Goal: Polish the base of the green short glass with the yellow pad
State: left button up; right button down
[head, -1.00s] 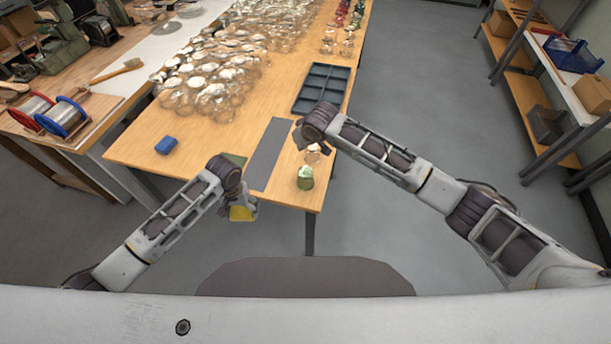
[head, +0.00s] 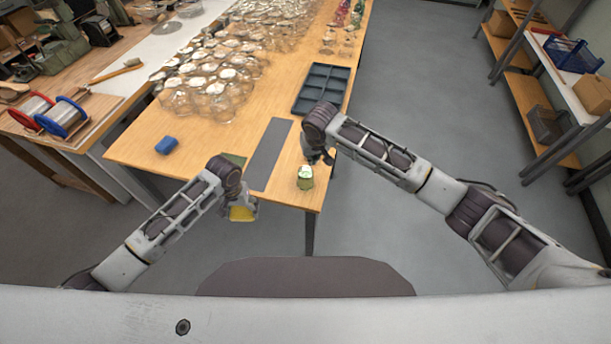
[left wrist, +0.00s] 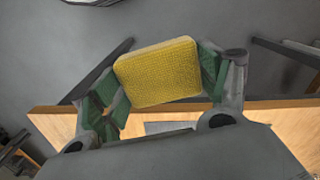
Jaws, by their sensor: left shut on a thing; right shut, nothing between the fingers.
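The green short glass (head: 305,178) stands near the front right corner of the wooden table in the head view. Whether its base or its mouth faces up is too small to tell. My left gripper (head: 243,204) is shut on the yellow pad (head: 242,213), off the table's front edge and left of the glass. In the left wrist view the textured yellow pad (left wrist: 158,73) is clamped between green-lined fingers. My right gripper (head: 321,157) is shut and empty, just behind and to the right of the green glass. Its fingertips are small in view.
A grey strip (head: 269,153) lies left of the glass, with a green patch (head: 234,159) partly behind my left wrist. A blue block (head: 166,145) lies further left. A divided tray (head: 305,100) lies behind my right gripper. Many clear glasses (head: 215,85) crowd the back left.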

pick_arm(q)
jog(key=shift+f, duration=0.2)
pick_arm(e)
jog(key=shift+f, duration=0.2)
pick_arm(q)
jog(key=shift+f+b, duration=2.6)
jog(key=shift+b, duration=0.25)
pick_arm(e)
jog(key=shift+f, duration=2.3)
pick_arm(q)
jog(key=shift+f, duration=0.15)
pick_arm(e)
jog(key=shift+f, duration=0.5)
jog(key=shift+r, duration=0.15)
pick_arm(q)
jog(key=shift+r+p, duration=3.1)
jog(key=shift+r, duration=0.1)
pick_arm(e)
jog(key=shift+r, duration=2.9)
jog(key=shift+r, duration=0.1)
notch_tip(320, 180, up, 11)
send_over(310, 169)
jog(key=s+d, duration=0.1)
jog(key=s, duration=0.4)
jog(key=shift+w+d+r, duration=0.1)
jog(key=shift+w+d, duration=0.05)
jog(key=shift+w, duration=0.05)
